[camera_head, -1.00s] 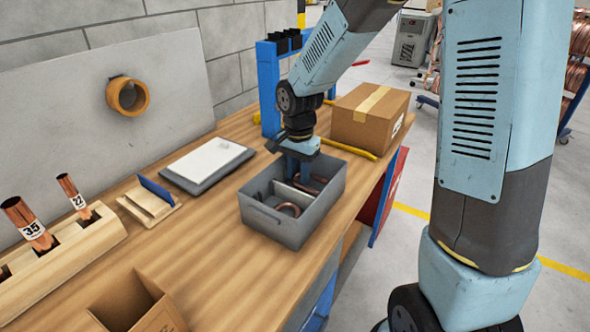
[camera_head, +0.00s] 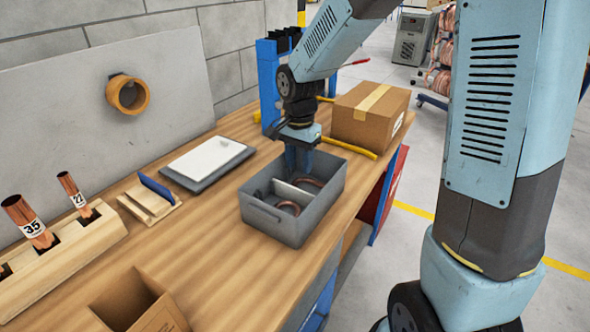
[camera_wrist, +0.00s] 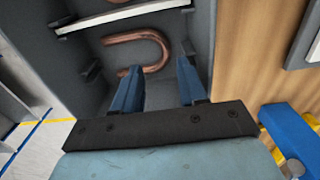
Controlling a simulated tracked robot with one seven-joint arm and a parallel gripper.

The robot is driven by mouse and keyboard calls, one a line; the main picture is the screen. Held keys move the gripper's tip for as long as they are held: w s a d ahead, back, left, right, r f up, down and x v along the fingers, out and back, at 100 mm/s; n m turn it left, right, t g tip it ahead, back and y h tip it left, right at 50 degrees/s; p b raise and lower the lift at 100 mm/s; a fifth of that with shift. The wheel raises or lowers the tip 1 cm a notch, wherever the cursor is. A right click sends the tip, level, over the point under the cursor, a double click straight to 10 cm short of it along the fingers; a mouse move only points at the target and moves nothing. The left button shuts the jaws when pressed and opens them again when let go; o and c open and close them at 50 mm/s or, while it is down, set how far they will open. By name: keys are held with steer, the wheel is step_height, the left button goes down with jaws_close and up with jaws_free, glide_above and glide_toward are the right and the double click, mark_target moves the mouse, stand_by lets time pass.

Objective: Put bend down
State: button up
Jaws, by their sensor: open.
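A copper bend (camera_wrist: 147,48), a U-shaped tube, lies on the floor of the grey bin in the wrist view, in the compartment nearest my gripper. In the head view it shows at the far side of the divider (camera_head: 312,181). Another copper bend (camera_head: 289,207) lies in the near compartment. The grey bin (camera_head: 275,228) stands on the wooden bench. My gripper (camera_head: 299,168) is over the bin's far compartment, pointing down. In the wrist view its two blue fingers (camera_wrist: 157,90) are apart with nothing between them, and the bend lies beyond their tips.
A cardboard box (camera_head: 368,115) and a yellow tube (camera_head: 350,150) lie behind the bin. A grey tray with a white top (camera_head: 208,162) and a wooden holder with a blue plate (camera_head: 150,198) are at left. A wooden rack (camera_head: 70,250) holds copper tubes.

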mark_target(300, 181)
step_height(300, 181, up, 10)
stand_by(0.4)
steer(key=s+d+r+n+t, duration=0.2)
steer(key=s+d+r+n, duration=0.1)
steer(key=s+d, duration=0.5)
steer(key=s+d+r+n+t, duration=0.3)
steer(key=s+d, duration=0.5)
steer(key=s, duration=0.4)
step_height(300, 181, up, 2)
steer(key=shift+d+r+n+t, duration=0.3)
steer(key=shift+d+n, duration=0.1)
steer(key=shift+n, duration=0.4)
